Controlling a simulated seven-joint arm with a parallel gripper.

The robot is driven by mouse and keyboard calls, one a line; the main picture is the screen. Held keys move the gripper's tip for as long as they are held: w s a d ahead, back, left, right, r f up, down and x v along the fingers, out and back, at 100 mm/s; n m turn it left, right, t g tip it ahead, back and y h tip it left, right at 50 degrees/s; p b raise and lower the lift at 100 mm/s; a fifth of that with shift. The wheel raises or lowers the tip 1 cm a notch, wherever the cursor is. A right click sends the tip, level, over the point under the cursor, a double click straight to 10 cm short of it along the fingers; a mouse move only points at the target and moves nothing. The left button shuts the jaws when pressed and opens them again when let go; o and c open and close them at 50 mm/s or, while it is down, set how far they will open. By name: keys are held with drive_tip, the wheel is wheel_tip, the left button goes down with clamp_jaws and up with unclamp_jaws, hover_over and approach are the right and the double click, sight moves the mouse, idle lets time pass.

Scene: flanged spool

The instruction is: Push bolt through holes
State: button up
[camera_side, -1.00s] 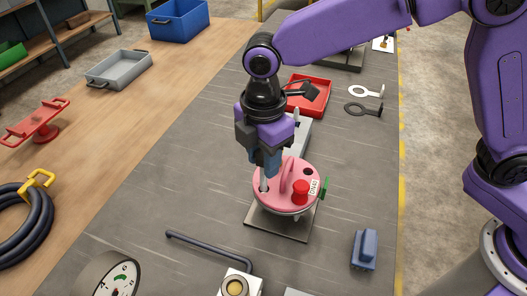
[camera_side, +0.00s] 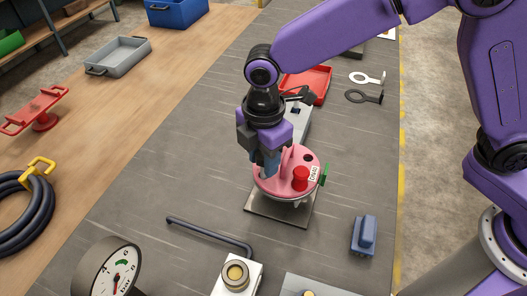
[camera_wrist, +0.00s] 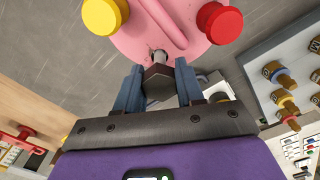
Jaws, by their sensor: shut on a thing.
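The pink flanged spool (camera_side: 287,186) stands on a square grey plate (camera_side: 262,206) on the dark bench. In the side view my gripper (camera_side: 268,173) points down at the left part of its top flange. In the wrist view my blue fingers (camera_wrist: 159,68) are closed around the bolt (camera_wrist: 158,82), whose dark hex head sits between them. The bolt's pale shank meets the pink flange (camera_wrist: 130,42) at a hole; how deep it sits is hidden. In the side view the fingers hide the bolt.
A red knob (camera_side: 300,176) and a raised pink rib stand on the flange close to my fingers; a yellow knob (camera_wrist: 105,14) shows in the wrist view. A green tab (camera_side: 324,175) sticks out right. A blue block (camera_side: 363,236) and a bent bar (camera_side: 208,234) lie nearby.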

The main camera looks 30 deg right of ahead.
drive_tip(key=o, duration=1.1)
wheel_tip(320, 180, up, 17)
drive_tip(key=shift+r, duration=0.2)
drive_tip(key=s+d+f+m, duration=0.2)
drive_tip(key=s+d+f, duration=0.2)
drive_tip(key=d, duration=0.6)
drive_tip(key=s+d+f+m, duration=0.3)
drive_tip(key=s+d+f, duration=0.1)
drive_tip(key=s+d, duration=0.5)
drive_tip(key=s+d+f+m, duration=0.3)
drive_tip(key=s+d, duration=0.3)
drive_tip(key=d, duration=0.5)
drive_tip(key=shift+s+d+f, duration=0.25)
drive_tip(key=shift+s+f, duration=0.1)
drive_tip(key=shift+f, duration=0.1)
